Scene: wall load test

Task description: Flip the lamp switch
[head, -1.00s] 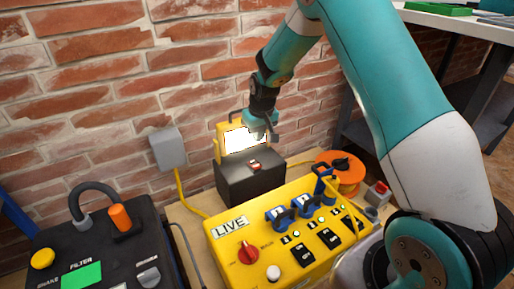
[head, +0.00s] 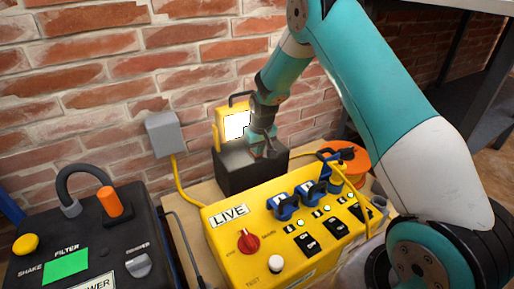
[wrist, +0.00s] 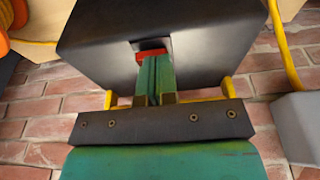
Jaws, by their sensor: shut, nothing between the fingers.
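The yellow lamp (head: 221,118) with a bright white face stands against the brick wall, behind a black box (head: 236,176). In the wrist view the black box (wrist: 100,42) fills the top middle, and a red switch (wrist: 150,54) sits in a dark recess on it. My gripper (head: 266,154) points down at the top of the box. In the wrist view my gripper (wrist: 155,62) is shut and empty, its tips at the red switch and partly covering it. I cannot tell whether they touch. In the head view my gripper hides the switch.
A yellow power box (head: 228,243) marked LIVE, with blue plugs, stands in front of the black box. An orange cable reel (head: 352,157) is to the right. A black filter unit (head: 100,245) is at left. A grey wall box (head: 164,135) has a yellow cable.

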